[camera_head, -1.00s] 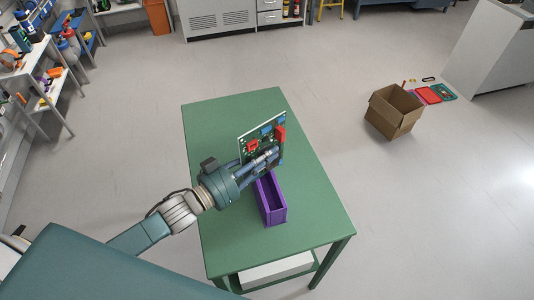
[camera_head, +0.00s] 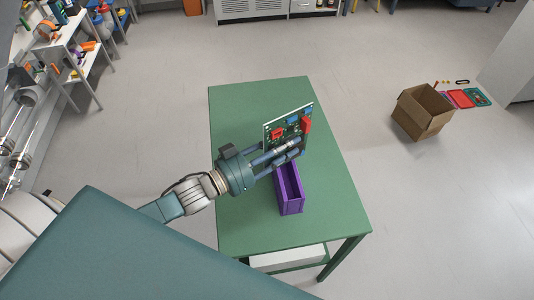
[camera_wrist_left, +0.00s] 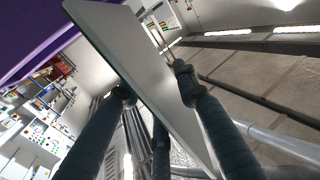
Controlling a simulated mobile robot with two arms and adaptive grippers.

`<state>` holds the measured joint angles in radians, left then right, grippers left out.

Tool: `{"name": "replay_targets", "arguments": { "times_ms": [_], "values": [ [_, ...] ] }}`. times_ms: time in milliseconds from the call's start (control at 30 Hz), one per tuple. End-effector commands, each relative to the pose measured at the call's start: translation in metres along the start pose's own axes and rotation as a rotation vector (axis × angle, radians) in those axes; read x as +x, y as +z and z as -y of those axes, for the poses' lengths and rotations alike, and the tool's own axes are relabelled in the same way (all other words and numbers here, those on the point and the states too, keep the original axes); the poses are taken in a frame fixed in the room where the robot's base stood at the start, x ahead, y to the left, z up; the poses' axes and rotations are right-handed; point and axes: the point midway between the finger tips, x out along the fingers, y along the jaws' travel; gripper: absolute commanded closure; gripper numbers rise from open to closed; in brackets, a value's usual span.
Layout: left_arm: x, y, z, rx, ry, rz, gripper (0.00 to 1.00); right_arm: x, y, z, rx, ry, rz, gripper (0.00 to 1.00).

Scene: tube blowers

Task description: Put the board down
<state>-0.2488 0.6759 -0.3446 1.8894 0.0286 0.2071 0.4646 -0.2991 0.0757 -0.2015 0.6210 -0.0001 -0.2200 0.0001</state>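The green circuit board (camera_head: 294,123) with red and blue parts stands upright and tilted over the green table (camera_head: 245,100) in the head view. My left gripper (camera_head: 290,150) has its fingers on the board's lower part. In the left wrist view the board (camera_wrist_left: 140,70) shows its pale back between the fingers of my left gripper (camera_wrist_left: 155,100). A purple bin (camera_head: 290,193) sits on the table just below and beside the gripper. I cannot tell whether the board touches the table or the bin. My right gripper is not in view.
An open cardboard box (camera_head: 422,112) stands on the floor to the right. Red and green items (camera_head: 467,98) lie beyond it. Shelves with tools (camera_head: 75,50) stand at the left. The table's far left part and front left are clear.

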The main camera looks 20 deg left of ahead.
Motion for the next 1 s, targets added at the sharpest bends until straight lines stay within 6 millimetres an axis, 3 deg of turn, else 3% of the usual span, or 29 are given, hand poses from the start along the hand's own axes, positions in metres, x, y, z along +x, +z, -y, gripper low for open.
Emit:
{"name": "replay_targets", "arguments": {
  "times_ms": [300, 500, 1000],
  "values": [
    [-0.069, 0.004, -0.001, -0.001, 0.001, 0.006, 0.69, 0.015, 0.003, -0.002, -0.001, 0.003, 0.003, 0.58],
    [-0.096, 0.002, 0.000, 0.000, 0.000, 0.003, 0.69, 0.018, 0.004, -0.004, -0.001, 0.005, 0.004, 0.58],
    [-0.107, 0.000, 0.000, 0.001, 0.000, 0.000, 0.69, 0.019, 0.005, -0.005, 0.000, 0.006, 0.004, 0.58]
  ]
}}
